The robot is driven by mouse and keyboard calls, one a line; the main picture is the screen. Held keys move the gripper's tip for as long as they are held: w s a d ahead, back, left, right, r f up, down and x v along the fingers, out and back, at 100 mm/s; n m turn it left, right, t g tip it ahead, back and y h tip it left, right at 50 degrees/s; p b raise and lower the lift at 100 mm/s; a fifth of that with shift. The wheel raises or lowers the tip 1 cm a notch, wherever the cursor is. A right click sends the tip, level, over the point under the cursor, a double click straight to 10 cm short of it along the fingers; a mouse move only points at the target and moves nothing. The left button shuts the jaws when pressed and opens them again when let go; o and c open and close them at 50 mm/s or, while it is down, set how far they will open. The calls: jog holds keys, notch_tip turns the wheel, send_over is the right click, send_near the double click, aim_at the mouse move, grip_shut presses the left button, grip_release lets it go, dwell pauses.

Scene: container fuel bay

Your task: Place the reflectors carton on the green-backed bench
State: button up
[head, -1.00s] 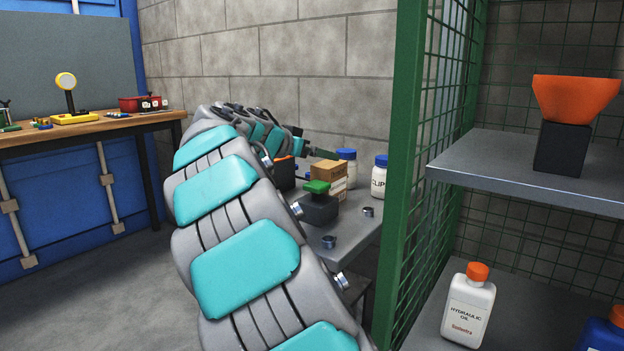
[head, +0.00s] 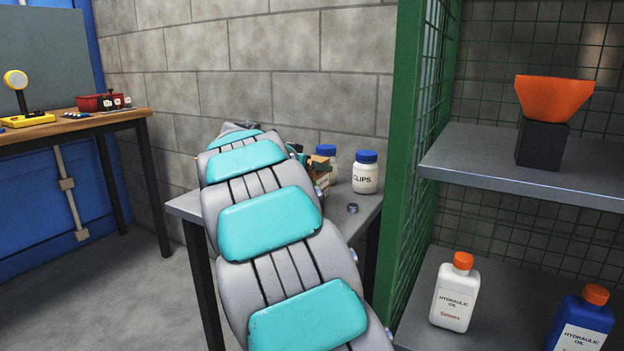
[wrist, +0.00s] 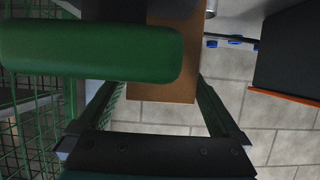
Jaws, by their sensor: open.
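Tan cartons (head: 323,183) stand on the small grey table, mostly hidden behind my arm; no label is readable, so I cannot tell which is the reflectors carton. In the wrist view a brown carton (wrist: 160,90) lies between the fingers of my gripper (wrist: 158,86), which is open with a finger on either side. I cannot tell whether they touch it. A rounded green bar (wrist: 90,52) crosses close to the camera and covers part of the carton. A wooden-topped bench (head: 70,130) with a dark greyish board (head: 40,45) behind it stands at the left; the board's green is not clear.
On the grey table (head: 185,207) stand a CLIPS jar (head: 365,178) and another blue-lidded jar (head: 327,153). A green mesh cage post (head: 405,150) and a shelf (head: 500,165) with bottles are at right. A dark orange-edged container (wrist: 290,50) is near the gripper. Floor at left is clear.

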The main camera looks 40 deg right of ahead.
jog(key=shift+w+d+f, duration=0.2)
jog(key=shift+d+f, duration=0.05)
jog(key=shift+d, duration=0.2)
grip_shut()
dwell(0.6)
jog(key=shift+r, duration=0.15)
jog(key=shift+r, duration=4.95)
